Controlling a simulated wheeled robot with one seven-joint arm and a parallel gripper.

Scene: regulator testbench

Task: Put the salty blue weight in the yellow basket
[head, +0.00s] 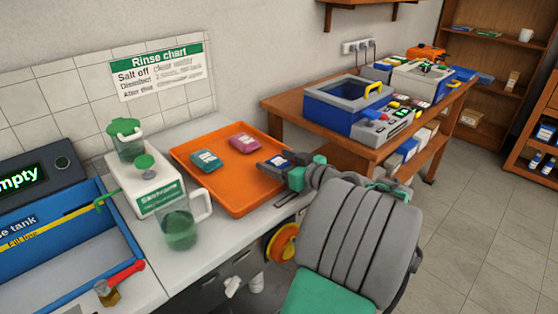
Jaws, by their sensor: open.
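A teal-blue weight (207,160) with a pale label lies on the orange tray (236,197), near its left side. A maroon-pink weight (243,143) lies behind it to the right. My gripper (272,164) reaches in from the right, over the tray's right edge, and is open. A dark blue patch with a white mark (279,160) shows at its jaws; I cannot tell whether it is a weight or part of my gripper. Salt on any weight is too small to make out. I cannot make out a yellow basket in this view.
Left of the tray stand a white dispenser (158,193) and a jug of green liquid (179,229). A blue rinse tank (122,229) is at the far left. A wooden bench (300,118) behind carries a blue case (343,110) and devices. Floor at right is clear.

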